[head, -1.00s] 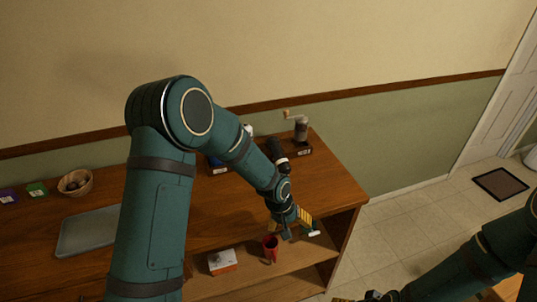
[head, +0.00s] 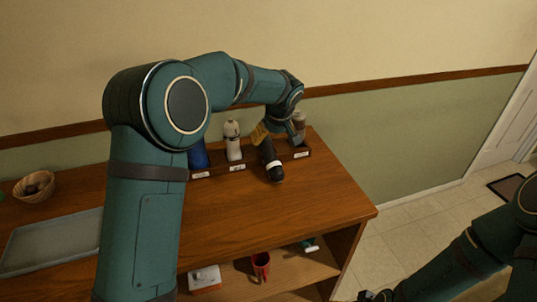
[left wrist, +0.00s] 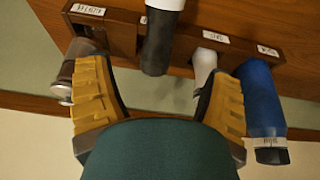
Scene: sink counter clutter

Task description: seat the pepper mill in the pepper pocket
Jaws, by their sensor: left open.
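The pepper mill (head: 268,152) is dark with a white band near its black front end. It is tilted at the rack (head: 221,170), its banded end reaching out over the front edge and covering a label there. I cannot tell how its lower part sits in the pocket. In the left wrist view the mill (left wrist: 157,45) lies beyond and between the fingertips, with its front end cut off by the frame. My left gripper (head: 280,136) is open over the rack, around empty space.
A brown grinder (head: 299,122) stands right of the mill, close to one left finger (left wrist: 95,95). A white bottle (head: 233,142) and a blue one (left wrist: 262,98) stand on the other side. A grey tray (head: 50,243) and basket (head: 34,187) are left. The front counter is clear.

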